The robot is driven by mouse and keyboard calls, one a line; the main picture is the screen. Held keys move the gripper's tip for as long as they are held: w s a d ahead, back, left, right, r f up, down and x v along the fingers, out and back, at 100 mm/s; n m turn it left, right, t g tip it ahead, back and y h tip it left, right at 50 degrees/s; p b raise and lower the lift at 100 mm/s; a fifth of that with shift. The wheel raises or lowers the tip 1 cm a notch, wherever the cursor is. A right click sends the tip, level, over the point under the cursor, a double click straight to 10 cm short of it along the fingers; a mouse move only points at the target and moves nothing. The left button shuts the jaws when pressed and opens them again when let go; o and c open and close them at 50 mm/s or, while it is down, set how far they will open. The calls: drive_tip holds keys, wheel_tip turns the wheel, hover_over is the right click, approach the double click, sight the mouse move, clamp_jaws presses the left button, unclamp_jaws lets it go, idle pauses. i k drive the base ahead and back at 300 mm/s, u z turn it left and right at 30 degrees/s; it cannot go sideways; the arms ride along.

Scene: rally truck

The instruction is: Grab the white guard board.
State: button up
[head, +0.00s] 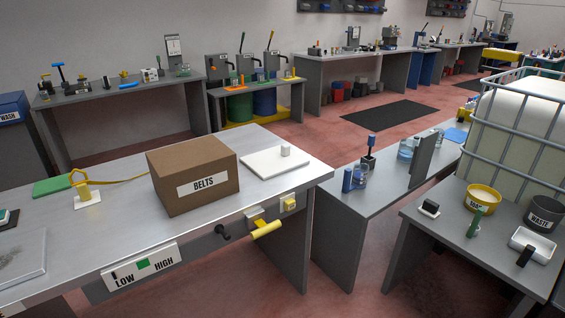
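A flat white board (268,165), which looks like the guard board, lies on the near metal workbench (120,228), close to its far right corner. A short white knob (286,150) stands up on the board's right part. The board's left corner is close to the brown BELTS box (195,172); I cannot tell whether they touch. My gripper is not in view.
A yellow handle (266,229) sticks out from the bench's front edge. A green pad (52,186) and a yellow ring tool (84,188) lie left of the box. A narrower bench (370,200) with bottles and an upright grey plate (422,160) stands to the right.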

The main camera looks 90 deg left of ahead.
sight(268, 164)
drive_tip(key=u, duration=0.05)
drive_tip(key=i, duration=1.1)
drive_tip(key=k, duration=0.2)
drive_tip(key=u, duration=2.65)
drive_tip(key=k, duration=0.2)
drive_tip(key=u, duration=1.5)
